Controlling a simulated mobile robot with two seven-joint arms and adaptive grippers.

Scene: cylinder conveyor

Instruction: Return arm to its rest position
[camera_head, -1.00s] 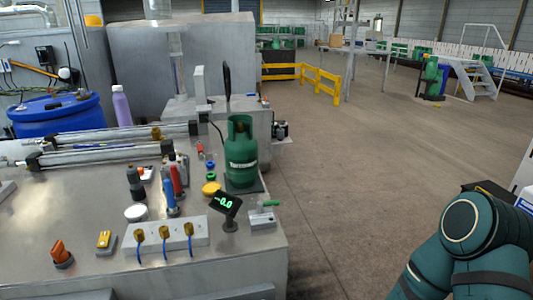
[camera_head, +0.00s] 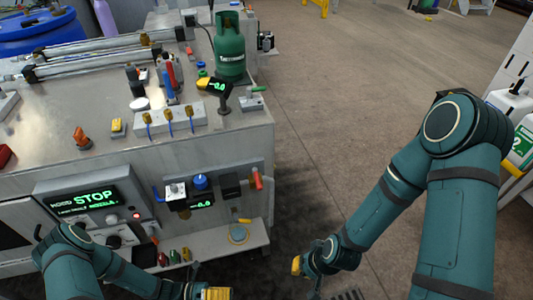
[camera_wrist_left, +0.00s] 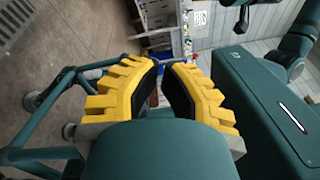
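My left arm (camera_head: 70,262) enters at the lower left of the head view, in front of the cabinet. Its yellow gripper (camera_head: 215,293) is at the bottom edge, partly cut off. In the left wrist view its two yellow fingers (camera_wrist_left: 166,68) stand apart with a narrow gap and nothing between them. My right arm (camera_head: 395,185) hangs bent down from the right side. Its gripper, a small yellow part (camera_head: 297,265), points left beside the cabinet's right side; its fingers are too small to read.
A metal workbench (camera_head: 60,110) fills the left, with a green gas cylinder (camera_head: 229,50) at its back right. A STOP display (camera_head: 90,199) and a low shelf (camera_head: 255,238) are on its front. The floor (camera_head: 340,80) right of the bench is clear.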

